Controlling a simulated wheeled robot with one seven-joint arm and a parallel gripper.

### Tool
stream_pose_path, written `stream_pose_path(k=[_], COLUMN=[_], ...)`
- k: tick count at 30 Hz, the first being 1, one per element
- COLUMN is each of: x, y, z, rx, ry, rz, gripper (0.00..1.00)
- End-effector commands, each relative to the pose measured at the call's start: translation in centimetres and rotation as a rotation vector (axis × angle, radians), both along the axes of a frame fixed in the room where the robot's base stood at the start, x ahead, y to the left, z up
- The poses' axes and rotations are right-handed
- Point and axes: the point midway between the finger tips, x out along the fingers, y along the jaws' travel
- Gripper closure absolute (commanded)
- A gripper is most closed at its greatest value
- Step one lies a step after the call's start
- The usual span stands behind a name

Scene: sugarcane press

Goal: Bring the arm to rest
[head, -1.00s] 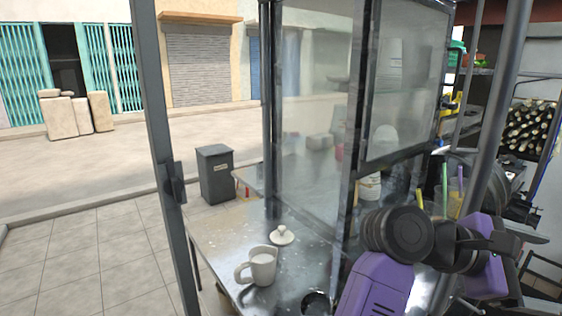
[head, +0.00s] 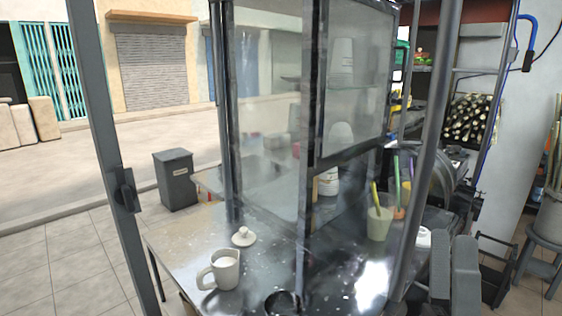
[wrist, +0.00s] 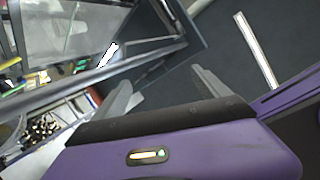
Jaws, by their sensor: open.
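My gripper (wrist: 160,78) shows in the wrist view, with its two grey fingers spread apart and nothing between them. Its purple body fills the bottom of that view. Beyond the fingers is a dark surface and the framed edge of a glass panel. In the head view two grey upright pieces at the bottom right look like part of my arm or gripper. The rest of my arm is out of that view.
The metal table (head: 190,240) carries a white mug (head: 221,270), a lid (head: 243,237) and a cup with straws (head: 380,218). A glass cabinet (head: 350,85) stands above it. Upright poles stand close by. A stool (head: 545,245) is at the right.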

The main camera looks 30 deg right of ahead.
Motion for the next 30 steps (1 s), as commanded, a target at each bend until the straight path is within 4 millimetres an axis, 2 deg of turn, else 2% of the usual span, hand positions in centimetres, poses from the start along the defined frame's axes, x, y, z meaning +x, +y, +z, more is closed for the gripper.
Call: stream_pose_path(k=[1, 8, 14, 18, 24, 27, 30], x=[-0.1, -1.3, -4.6, -8.1, -13.4, -15.2, -16.2], y=[0.9, 5.1, 8.3, 10.4, 13.0, 13.8, 14.3], z=[-1.6, -9.3, -16.6, -21.4, -26.2, -27.4, -28.1], rx=[-0.056, -0.309, -0.526, -0.674, -0.850, -0.906, -0.935], ry=[0.095, 0.490, 0.818, 1.038, 1.286, 1.359, 1.398], rz=[-0.020, -0.098, -0.138, -0.144, -0.123, -0.109, -0.100], gripper=[0.15, 0.15, 0.15, 0.15, 0.15, 0.15, 0.15])
